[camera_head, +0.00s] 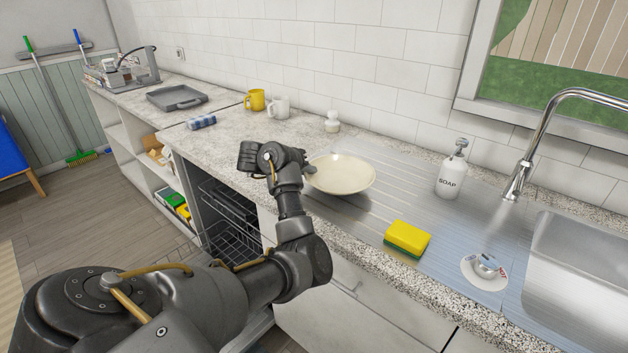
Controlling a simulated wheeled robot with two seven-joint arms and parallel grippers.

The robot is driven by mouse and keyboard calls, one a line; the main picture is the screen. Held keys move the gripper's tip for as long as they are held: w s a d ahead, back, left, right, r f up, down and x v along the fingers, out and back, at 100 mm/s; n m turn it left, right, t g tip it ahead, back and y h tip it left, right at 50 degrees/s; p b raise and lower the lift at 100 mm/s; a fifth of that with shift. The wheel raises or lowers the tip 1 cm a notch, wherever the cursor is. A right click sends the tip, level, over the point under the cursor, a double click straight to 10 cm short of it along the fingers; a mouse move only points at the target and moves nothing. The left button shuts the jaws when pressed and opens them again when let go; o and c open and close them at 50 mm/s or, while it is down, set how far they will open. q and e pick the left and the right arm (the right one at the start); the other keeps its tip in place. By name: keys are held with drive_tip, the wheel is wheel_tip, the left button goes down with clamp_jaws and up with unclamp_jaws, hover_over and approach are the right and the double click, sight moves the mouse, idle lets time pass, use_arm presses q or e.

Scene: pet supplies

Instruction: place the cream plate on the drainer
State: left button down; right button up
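The cream plate (343,174) is round and shallow and lies nearly level at the left end of the ridged steel drainer (400,195). It overlaps the drainer's left edge in the picture; I cannot tell whether it rests on the surface or is held just above it. My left gripper (304,168) is at the plate's left rim and appears shut on it, its fingertips partly hidden. My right gripper is not in view.
The sink (585,270) and tap (530,150) are at right. An open dishwasher (232,215) is below.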

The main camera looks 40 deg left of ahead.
use_arm(q)
drive_tip(key=shift+w+f, duration=0.1)
drive_tip(key=shift+f, duration=0.7)
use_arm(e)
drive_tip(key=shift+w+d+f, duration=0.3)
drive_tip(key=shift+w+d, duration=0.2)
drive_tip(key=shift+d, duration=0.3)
use_arm(q)
drive_tip(key=shift+f, duration=0.1)
drive_tip(key=c, duration=2)
unclamp_jaws()
drive_tip(key=shift+c, duration=0.2)
drive_tip(key=shift+o, duration=0.5)
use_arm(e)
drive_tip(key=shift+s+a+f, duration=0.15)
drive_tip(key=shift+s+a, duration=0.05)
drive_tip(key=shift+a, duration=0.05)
